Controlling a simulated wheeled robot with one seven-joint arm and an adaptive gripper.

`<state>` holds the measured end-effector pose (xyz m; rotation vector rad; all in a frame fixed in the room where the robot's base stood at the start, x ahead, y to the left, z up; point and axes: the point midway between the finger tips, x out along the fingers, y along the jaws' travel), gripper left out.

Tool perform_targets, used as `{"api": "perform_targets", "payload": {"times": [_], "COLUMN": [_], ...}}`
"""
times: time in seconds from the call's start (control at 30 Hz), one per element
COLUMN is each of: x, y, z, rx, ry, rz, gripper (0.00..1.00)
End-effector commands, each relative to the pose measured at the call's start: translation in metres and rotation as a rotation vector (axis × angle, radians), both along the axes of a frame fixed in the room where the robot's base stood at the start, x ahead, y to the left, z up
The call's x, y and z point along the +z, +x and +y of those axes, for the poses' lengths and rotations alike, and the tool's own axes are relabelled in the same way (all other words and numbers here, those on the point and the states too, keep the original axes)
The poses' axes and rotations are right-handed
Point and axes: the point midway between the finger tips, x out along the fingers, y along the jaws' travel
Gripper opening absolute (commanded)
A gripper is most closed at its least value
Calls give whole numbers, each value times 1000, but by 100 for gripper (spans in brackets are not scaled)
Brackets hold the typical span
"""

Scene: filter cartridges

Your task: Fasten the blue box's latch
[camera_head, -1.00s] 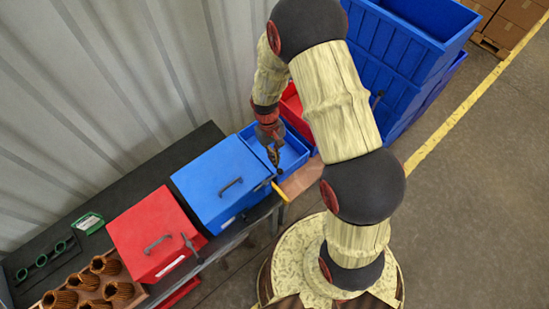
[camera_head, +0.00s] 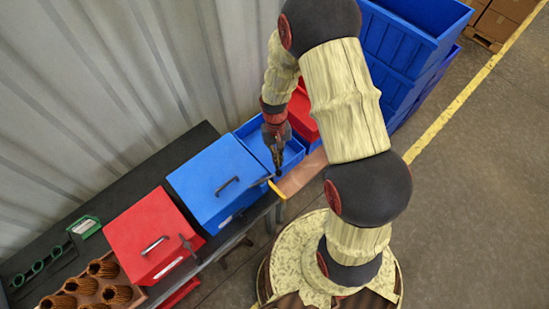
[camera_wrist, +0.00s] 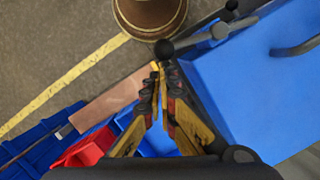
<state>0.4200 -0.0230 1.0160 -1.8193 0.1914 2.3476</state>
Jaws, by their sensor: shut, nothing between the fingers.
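The blue box (camera_head: 212,178) stands on the dark bench with its lid down and a dark bar handle on top. It also fills the right of the wrist view (camera_wrist: 250,90). Its latch shows in the wrist view as a grey lever (camera_wrist: 195,40) with a dark ball end, along the box's edge. In the head view the latch is too small and covered to make out. My gripper (camera_head: 278,174) is shut and empty at the box's right front corner. In the wrist view its fingertips (camera_wrist: 159,78) are close to the ball end; I cannot tell whether they touch.
A red box (camera_head: 150,235) with its own dark lever stands left of the blue box. A blue open tray (camera_head: 296,152) and a red bin (camera_head: 303,112) lie to its right. Stacked blue crates (camera_head: 400,45) stand behind my arm. Floor at right is clear.

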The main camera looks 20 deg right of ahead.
Motion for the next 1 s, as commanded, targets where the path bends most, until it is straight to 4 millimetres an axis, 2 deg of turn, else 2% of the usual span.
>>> {"api": "perform_targets", "payload": {"times": [0.5, 1.0], "x": [0, 0], "y": [-47, -89], "z": [-11, -1], "rx": [-494, -958], "ry": [0, 0], "rz": [2, 0], "gripper": [0, 0]}}
